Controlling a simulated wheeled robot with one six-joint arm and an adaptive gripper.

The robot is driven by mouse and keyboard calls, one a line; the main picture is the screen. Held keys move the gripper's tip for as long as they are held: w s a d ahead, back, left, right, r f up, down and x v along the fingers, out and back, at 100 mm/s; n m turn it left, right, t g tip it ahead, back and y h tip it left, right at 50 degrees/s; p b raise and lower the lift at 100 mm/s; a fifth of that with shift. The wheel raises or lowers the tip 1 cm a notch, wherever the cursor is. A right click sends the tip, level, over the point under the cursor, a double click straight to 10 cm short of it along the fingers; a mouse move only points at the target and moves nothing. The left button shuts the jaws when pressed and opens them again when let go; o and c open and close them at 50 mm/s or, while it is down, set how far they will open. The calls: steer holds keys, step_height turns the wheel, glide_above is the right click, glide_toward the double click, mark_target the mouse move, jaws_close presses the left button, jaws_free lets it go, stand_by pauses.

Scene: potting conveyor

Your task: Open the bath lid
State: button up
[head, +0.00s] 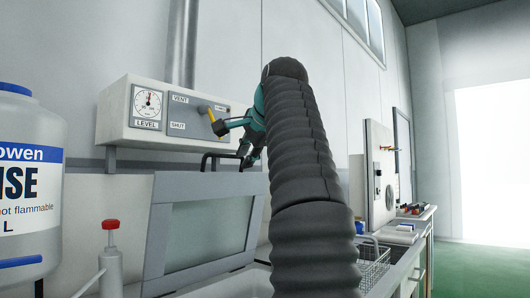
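The bath lid (159,236) is a grey frame with a pale translucent pane. It stands raised, leaning back steeply towards the wall behind the bath. A black bar handle (211,156) shows at its top edge. My gripper (232,145), teal and black, is by the handle's right end, its fingers spread apart. Nothing shows between the fingers. I cannot tell whether a finger touches the handle.
A large rinse bottle (28,130) and a red-topped bottle (110,272) stand at left. A wire basket (374,264) and bench (408,250) are right.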

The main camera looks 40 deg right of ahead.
steer(key=s+a, duration=0.2)
steer(key=s, duration=0.8)
steer(key=shift+s, duration=0.2)
jaws_close()
steer(key=n+g+h+b, duration=0.2)
steer(key=n+g+h, duration=0.45)
steer(key=n, duration=0.95)
glide_toward(164, 220)
steer(key=shift+t+h, duration=0.35)
steer(key=shift+h, duration=0.1)
steer(key=d+f, duration=0.2)
steer(key=s+d+f, duration=0.1)
steer(key=d+f, duration=0.2)
steer(key=shift+s+d+f, duration=0.15)
steer(key=shift+s+f, duration=0.05)
steer(key=s+a+r+n+t+h, duration=0.1)
steer(key=a+n, duration=0.1)
steer(key=a, duration=0.5)
steer(key=s+a+r+n+t+h, duration=0.1)
steer(key=a+r+n+t+h, duration=0.1)
steer(key=a, duration=0.5)
steer(key=s+a+r+n+t+h, duration=0.1)
steer(key=a+n+h, duration=0.1)
steer(key=a, duration=0.5)
steer(key=shift+s+a+r+n+t, duration=0.1)
steer(key=shift+s+r+n+t, duration=0.1)
steer(key=shift+r+n+t, duration=0.35)
steer(key=x, duration=2)
steer(key=shift+s+d, duration=0.25)
steer(key=shift+s, duration=0.1)
